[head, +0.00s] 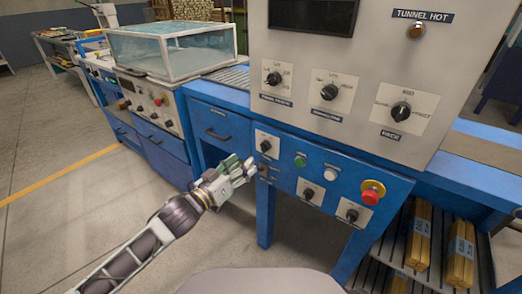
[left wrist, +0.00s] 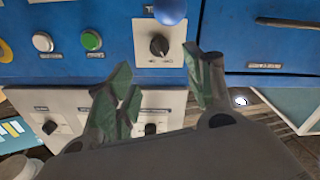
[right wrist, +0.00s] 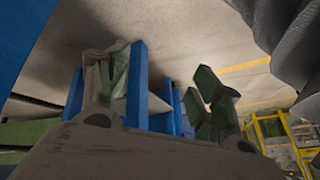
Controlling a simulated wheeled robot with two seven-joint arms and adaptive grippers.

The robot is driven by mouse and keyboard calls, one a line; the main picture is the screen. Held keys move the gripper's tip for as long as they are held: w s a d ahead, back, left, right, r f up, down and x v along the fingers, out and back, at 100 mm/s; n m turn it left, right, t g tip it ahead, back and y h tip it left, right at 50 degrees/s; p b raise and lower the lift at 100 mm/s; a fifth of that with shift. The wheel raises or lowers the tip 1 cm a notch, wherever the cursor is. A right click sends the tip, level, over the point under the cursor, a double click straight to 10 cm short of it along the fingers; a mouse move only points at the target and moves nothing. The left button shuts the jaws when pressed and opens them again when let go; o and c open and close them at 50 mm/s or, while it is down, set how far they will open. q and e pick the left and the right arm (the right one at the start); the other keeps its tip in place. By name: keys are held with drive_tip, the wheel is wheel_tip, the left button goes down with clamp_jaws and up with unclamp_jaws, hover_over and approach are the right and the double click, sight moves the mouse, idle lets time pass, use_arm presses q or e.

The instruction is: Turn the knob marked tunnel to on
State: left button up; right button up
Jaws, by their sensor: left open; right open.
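A black selector knob (head: 265,145) on a white plate sits at the upper left of the blue control panel. It also shows in the left wrist view (left wrist: 158,45), upside down, beyond the gap between my fingers. Its label is too small to read, so I cannot tell whether it is the tunnel knob. Two similar knobs, a middle one (head: 308,193) and a lower right one (head: 352,215), have unreadable labels too. My left gripper (head: 243,170) is open and empty, just below and left of the upper left knob. My right gripper (right wrist: 160,90) is open and empty, low near blue frame legs.
The grey cabinet above carries three larger knobs, left (head: 273,79), middle (head: 329,92) and right (head: 400,111), and a "TUNNEL HOT" lamp (head: 415,31). A green button (head: 300,161) and red emergency button (head: 371,195) are on the blue panel. A drawer (head: 215,127) is left of it.

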sight(261, 148)
use_arm(q)
drive_tip(key=x, duration=0.3)
drive_tip(key=shift+b, duration=0.35)
drive_tip(key=shift+b+x, duration=0.3)
drive_tip(key=shift+x, duration=1.65)
drive_tip(key=shift+w+d+b, duration=0.3)
drive_tip(key=shift+w+b, duration=0.1)
drive_tip(key=shift+w, duration=0.05)
drive_tip(key=shift+x, duration=0.9)
drive_tip(key=shift+w+d+b, duration=0.3)
drive_tip(key=shift+w+b, duration=0.05)
drive_tip(key=shift+w, duration=0.05)
use_arm(e)
wheel_tip(261, 148, down, 6)
drive_tip(key=a+t, duration=0.1)
drive_tip(key=shift+m+y, duration=0.3)
drive_tip(key=shift+s, duration=0.15)
